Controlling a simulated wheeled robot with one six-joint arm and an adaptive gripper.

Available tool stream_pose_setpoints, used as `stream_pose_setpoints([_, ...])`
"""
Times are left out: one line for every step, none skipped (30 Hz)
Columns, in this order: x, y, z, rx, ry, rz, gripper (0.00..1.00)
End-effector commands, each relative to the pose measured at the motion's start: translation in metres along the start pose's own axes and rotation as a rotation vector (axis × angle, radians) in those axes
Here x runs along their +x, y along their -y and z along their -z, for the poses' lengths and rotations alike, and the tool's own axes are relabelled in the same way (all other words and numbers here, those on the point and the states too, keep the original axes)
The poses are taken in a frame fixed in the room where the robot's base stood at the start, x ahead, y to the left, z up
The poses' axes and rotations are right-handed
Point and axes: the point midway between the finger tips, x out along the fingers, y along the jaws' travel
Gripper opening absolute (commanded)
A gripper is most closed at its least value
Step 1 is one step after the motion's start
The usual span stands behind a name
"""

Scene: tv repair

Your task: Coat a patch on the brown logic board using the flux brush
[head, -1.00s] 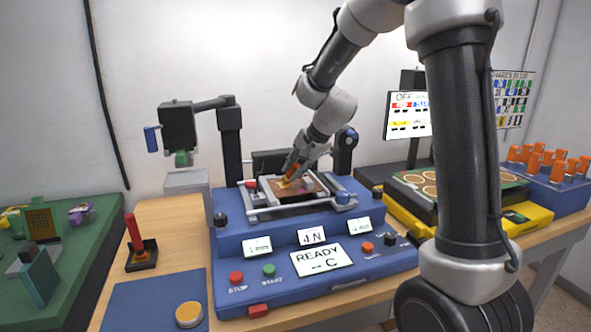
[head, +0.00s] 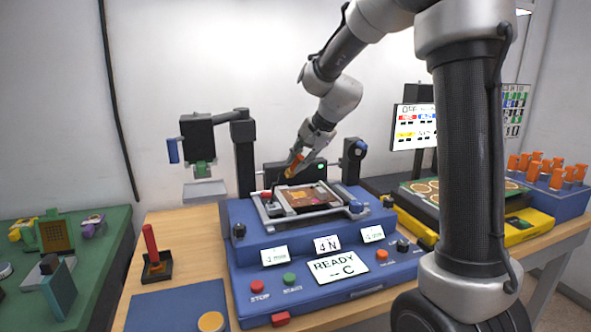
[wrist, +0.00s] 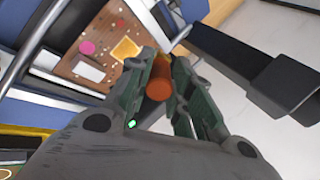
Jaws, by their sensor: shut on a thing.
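The brown logic board (head: 308,196) lies flat in the metal clamp frame on top of the blue repair station. It also shows in the wrist view (wrist: 92,72), with a pink round spot, a pale rectangle and a yellowish square on its face. My gripper (head: 298,158) is shut on the orange handle of the flux brush (wrist: 159,80). The brush is tilted over the board's back left part in the head view. Its tip is small there and hidden in the wrist view, so I cannot tell whether it touches.
The blue repair station (head: 250,250) carries buttons and a READY display. A dark post with a hanging head (head: 198,135) stands at the back left. A red-handled tool (head: 151,245) stands in a dark holder at left. Orange pegs (head: 560,170) fill a blue block at right.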

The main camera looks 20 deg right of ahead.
Motion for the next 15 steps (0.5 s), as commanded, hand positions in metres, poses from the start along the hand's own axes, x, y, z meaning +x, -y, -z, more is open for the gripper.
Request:
stream_pose_setpoints([-0.005, 0.002, 0.002, 0.0, -0.001, 0.002, 0.0])
stream_pose_setpoints([-0.007, 0.003, 0.002, 0.0, -0.001, 0.002, 0.0])
stream_pose_setpoints([-0.01, 0.004, 0.003, -0.001, 0.0, 0.001, 0.0])
stream_pose_setpoints([-0.012, 0.004, 0.004, -0.001, 0.0, 0.001, 0.0])
stream_pose_setpoints([-0.014, 0.005, 0.004, -0.002, 0.0, 0.001, 0.0])
stream_pose_setpoints([-0.016, 0.005, 0.005, -0.002, 0.0, 0.001, 0.0])
stream_pose_setpoints([-0.017, 0.006, 0.005, -0.003, 0.0, 0.001, 0.0])
stream_pose_setpoints([-0.018, 0.006, 0.005, -0.003, 0.0, 0.001, 0.0])
stream_pose_setpoints([-0.018, 0.006, 0.005, -0.003, 0.0, 0.001, 0.0])
stream_pose_setpoints([-0.018, 0.006, 0.005, -0.003, 0.001, 0.0, 0.0])
stream_pose_setpoints([-0.018, 0.006, 0.005, -0.003, 0.001, 0.0, 0.0])
stream_pose_setpoints([-0.018, 0.006, 0.005, -0.003, 0.001, 0.0, 0.0])
stream_pose_setpoints([-0.018, 0.006, 0.005, -0.003, 0.001, 0.0, 0.0])
stream_pose_setpoints([-0.018, 0.006, 0.005, -0.003, 0.001, 0.0, 0.0])
stream_pose_setpoints([-0.018, 0.006, 0.005, -0.003, 0.001, 0.0, 0.0])
